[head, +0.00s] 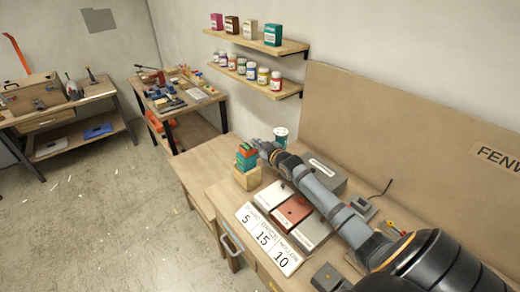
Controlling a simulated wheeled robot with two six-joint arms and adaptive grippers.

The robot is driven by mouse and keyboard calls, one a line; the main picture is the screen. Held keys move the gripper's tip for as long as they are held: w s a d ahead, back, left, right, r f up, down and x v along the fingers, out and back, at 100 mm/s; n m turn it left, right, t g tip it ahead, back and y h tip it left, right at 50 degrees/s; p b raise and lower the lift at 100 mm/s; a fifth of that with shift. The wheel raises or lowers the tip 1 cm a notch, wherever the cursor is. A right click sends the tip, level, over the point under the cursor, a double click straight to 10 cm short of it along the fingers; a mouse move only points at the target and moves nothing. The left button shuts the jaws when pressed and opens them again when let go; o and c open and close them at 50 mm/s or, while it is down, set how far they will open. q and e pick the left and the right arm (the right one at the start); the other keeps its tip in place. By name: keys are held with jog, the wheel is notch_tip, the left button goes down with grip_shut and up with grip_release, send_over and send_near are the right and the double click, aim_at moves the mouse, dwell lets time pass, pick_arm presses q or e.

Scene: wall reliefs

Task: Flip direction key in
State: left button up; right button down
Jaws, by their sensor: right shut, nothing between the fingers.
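My right arm reaches in from the lower right across the workbench. My right gripper (259,146) is at its far end, shut and empty, beside a small green and orange block stack (245,156) on a wooden block (246,177). Whether it touches the stack I cannot tell. I cannot make out a direction key for certain. A dark grey device (328,278) stands at the bench's front edge, and a small grey unit (361,207) with a cable lies right of the arm. My left gripper is not in view.
A white spool (280,134) stands just behind the gripper. A red-brown box (292,211) and pale boxes lie under the arm, with a number card (268,238) in front. A tan backboard (400,120) rises behind. Shelves (257,42) hang on the wall.

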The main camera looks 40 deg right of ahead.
aim_at(256, 150)
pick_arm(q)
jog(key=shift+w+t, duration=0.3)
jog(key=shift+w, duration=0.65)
pick_arm(e)
jog(key=shift+s+d+f, duration=0.1)
jog(key=shift+d+f, duration=0.25)
jog(key=shift+f, duration=0.3)
jog(key=shift+s+d+f, duration=0.1)
jog(key=shift+d+f, duration=0.2)
jog(key=shift+f, duration=0.35)
